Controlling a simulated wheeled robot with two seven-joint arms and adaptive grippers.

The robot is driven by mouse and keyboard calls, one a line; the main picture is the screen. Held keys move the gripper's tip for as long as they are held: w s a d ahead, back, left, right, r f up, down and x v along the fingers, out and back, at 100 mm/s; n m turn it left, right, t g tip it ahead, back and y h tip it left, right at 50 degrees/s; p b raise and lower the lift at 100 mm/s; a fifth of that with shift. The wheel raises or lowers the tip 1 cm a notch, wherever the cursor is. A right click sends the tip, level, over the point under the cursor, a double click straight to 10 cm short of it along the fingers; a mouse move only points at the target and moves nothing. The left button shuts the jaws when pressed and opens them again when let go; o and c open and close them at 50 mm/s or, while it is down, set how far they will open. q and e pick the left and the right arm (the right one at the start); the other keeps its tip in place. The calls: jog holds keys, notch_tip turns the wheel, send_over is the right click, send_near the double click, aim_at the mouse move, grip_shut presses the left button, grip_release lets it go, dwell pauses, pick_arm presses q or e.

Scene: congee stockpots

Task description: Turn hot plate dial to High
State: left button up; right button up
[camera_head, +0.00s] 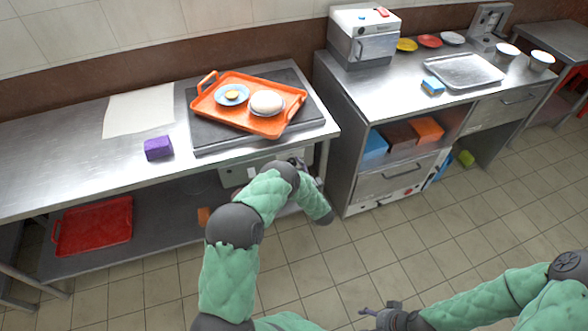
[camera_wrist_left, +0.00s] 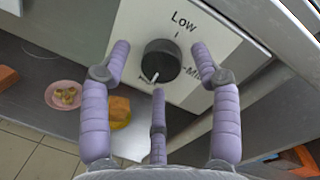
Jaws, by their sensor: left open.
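The hot plate dial (camera_wrist_left: 160,62) is a round dark knob on a pale control panel (camera_wrist_left: 215,35) in the left wrist view. Its white pointer mark points down and slightly left. "Low" is printed above it and a partly hidden label starting with M is at its right; small lettering at lower left is unreadable. My left gripper (camera_wrist_left: 160,68) is open, with its three purple fingers spread around the dial; contact cannot be told. In the head view the panel (camera_head: 228,176) shows below the counter edge, partly behind my left arm. My right gripper (camera_head: 385,312) is low over the floor, away from the panel.
An orange tray (camera_head: 210,104) with a plate and a pale bun lies on the dark slab (camera_head: 205,140). A purple block (camera_head: 158,148) is on the counter. A red tray (camera_head: 95,226) lies on the lower shelf. A second counter (camera_head: 400,98) stands close at the right.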

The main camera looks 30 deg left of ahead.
pick_arm(q)
jog(key=v, duration=1.2)
jog(key=shift+f, duration=0.1)
